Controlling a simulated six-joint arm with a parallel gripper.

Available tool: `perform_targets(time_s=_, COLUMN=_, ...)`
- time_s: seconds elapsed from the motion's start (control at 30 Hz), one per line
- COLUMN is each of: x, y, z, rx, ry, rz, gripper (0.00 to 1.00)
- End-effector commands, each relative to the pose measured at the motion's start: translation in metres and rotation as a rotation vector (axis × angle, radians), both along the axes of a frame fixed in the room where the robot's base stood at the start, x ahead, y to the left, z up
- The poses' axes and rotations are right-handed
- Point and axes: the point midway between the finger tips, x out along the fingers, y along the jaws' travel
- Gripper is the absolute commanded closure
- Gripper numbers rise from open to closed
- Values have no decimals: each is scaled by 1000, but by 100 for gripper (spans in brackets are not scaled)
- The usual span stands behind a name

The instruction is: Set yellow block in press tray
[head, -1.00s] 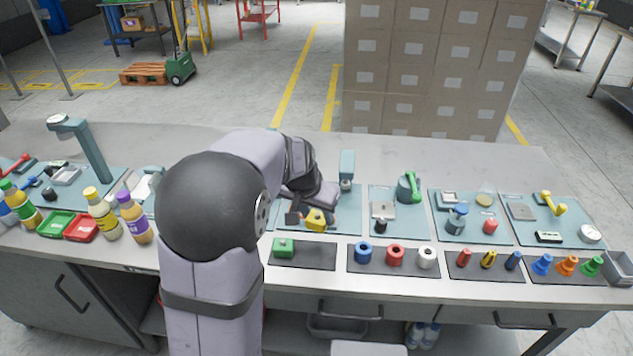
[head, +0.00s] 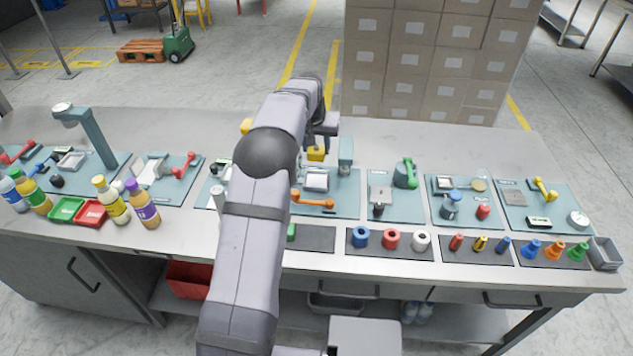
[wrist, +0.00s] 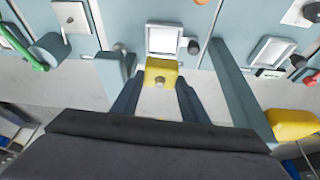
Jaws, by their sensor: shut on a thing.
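The yellow block (head: 316,153) is in my gripper, just behind the press tray in the head view. In the wrist view, the yellow block (wrist: 161,72) sits between the two fingertips of my gripper (wrist: 158,84), which is shut on it. The press tray (head: 317,180) is a pale, white-rimmed square on a teal base. In the wrist view the tray (wrist: 162,40) lies just beyond the block and looks empty. The block appears raised and apart from the tray. My arm hides most of the gripper in the head view.
A teal press post (head: 345,156) stands close at the right of the tray. An orange lever (head: 313,201) lies in front of it. Another post with a yellow part (wrist: 292,124) is at the right of the wrist view. A green block (head: 291,232) sits on the front mat.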

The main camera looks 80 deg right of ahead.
Motion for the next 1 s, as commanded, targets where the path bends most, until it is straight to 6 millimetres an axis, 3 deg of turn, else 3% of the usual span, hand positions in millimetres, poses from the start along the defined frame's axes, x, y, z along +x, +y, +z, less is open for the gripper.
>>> perform_targets(time_s=0.37, x=-1, y=-3, z=-2, rx=2, ry=0, rz=69, gripper=88)
perform_targets(time_s=0.77, x=0, y=-3, z=-54, rx=4, ry=0, rz=68, gripper=88)
perform_targets(time_s=1.0, x=0, y=-3, z=-62, rx=0, ry=0, rz=68, gripper=88)
